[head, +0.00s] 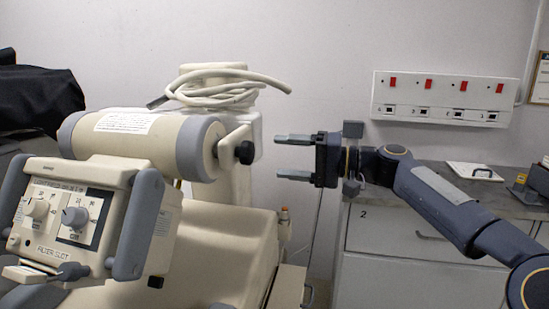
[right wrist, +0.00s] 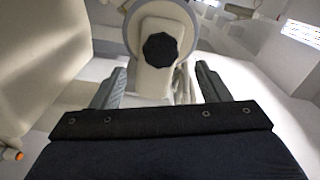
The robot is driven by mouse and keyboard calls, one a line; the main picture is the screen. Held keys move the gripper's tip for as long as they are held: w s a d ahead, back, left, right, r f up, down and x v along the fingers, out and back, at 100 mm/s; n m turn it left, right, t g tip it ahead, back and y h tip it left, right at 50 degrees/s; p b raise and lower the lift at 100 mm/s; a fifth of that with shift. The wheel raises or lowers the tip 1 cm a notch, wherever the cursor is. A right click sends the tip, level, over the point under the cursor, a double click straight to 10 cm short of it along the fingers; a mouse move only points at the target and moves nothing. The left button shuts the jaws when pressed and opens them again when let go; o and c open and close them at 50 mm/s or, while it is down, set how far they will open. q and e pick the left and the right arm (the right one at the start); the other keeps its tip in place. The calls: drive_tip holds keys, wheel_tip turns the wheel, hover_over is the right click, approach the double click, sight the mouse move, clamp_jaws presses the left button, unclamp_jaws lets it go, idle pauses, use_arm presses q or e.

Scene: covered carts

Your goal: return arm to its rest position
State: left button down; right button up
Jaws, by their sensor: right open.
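My right gripper (head: 294,156) is open and empty. In the head view its two grey fingers point left toward a cream medical machine (head: 235,188), with a gap between the fingertips and the machine. The machine's black knob (head: 245,152) is just left of the fingertips. In the right wrist view the black knob (right wrist: 160,48) lies ahead, beyond the open fingers (right wrist: 157,85). My right arm (head: 440,200) reaches in from the lower right. My left gripper is not in view.
A grey-topped cabinet (head: 420,238) with drawers stands behind and below my right arm. A socket panel (head: 441,98) is on the wall above it. A control box (head: 75,215) fills the lower left. A black cover (head: 38,95) lies at the far left. A coiled cable (head: 230,88) sits on the machine.

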drive_tip(key=shift+s, duration=0.1)
drive_tip(key=s+d+f+h, duration=0.4)
drive_tip(key=s+f, duration=0.6)
drive_tip(key=s, duration=0.2)
drive_tip(key=s+d+f+m+h, duration=0.1)
drive_tip(key=s+d+f+h, duration=0.35)
drive_tip(key=s+f, duration=0.6)
drive_tip(key=s+d+f+h, duration=0.45)
drive_tip(key=s+f, duration=0.45)
drive_tip(key=s, duration=0.3)
wheel_tip(320, 180, up, 17)
drive_tip(key=p, duration=1.7)
drive_tip(key=shift+s+a, duration=0.2)
drive_tip(key=shift+a, duration=0.05)
drive_tip(key=shift+f, duration=0.1)
